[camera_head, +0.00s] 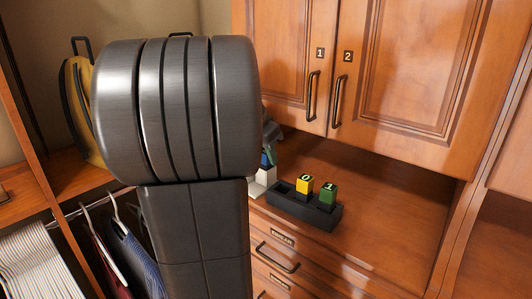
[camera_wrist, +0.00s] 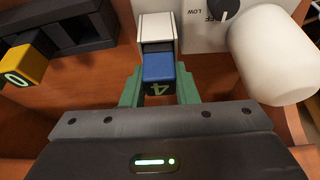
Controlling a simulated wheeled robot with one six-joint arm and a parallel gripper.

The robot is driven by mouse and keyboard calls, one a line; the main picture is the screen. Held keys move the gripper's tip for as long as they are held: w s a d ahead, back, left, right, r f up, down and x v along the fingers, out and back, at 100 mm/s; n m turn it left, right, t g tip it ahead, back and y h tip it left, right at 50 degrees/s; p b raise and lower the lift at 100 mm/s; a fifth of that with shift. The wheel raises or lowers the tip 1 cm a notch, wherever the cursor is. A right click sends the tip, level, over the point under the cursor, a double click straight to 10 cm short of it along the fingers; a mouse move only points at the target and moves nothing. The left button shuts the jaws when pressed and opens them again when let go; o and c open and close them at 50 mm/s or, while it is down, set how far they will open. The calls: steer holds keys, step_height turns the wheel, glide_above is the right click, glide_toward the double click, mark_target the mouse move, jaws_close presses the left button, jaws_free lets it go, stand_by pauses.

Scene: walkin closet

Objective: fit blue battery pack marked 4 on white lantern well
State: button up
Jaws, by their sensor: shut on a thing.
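The blue battery pack marked 4 (camera_wrist: 160,68) is between the green fingers of my gripper (camera_wrist: 160,90), with its dark numbered end toward the wrist camera. My gripper is shut on it. The white lantern well (camera_wrist: 157,27) is directly beyond the pack, in line with it. The pack's far end is at the well's dark opening; I cannot tell how deep it sits. The lantern's white rounded body (camera_wrist: 272,55) and its dial marked OFF and LOW (camera_wrist: 224,8) are to the right. In the head view the white lantern (camera_head: 262,180) is mostly hidden behind my arm.
A black holder (camera_head: 290,207) stands on the wooden counter with a yellow pack marked 0 (camera_head: 304,187) and a green pack marked 1 (camera_head: 327,194). Cabinet doors (camera_head: 410,80) are above and drawers (camera_head: 275,257) below. The counter right of the holder is clear.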

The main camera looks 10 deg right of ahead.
steer(key=shift+f, duration=0.15)
steer(key=o, duration=1.1)
steer(key=v, duration=1.4)
steer(key=shift+w+d, duration=0.1)
steer(key=x, duration=1.3)
steer(key=shift+d+f+p, duration=0.1)
steer(key=shift+p, duration=0.2)
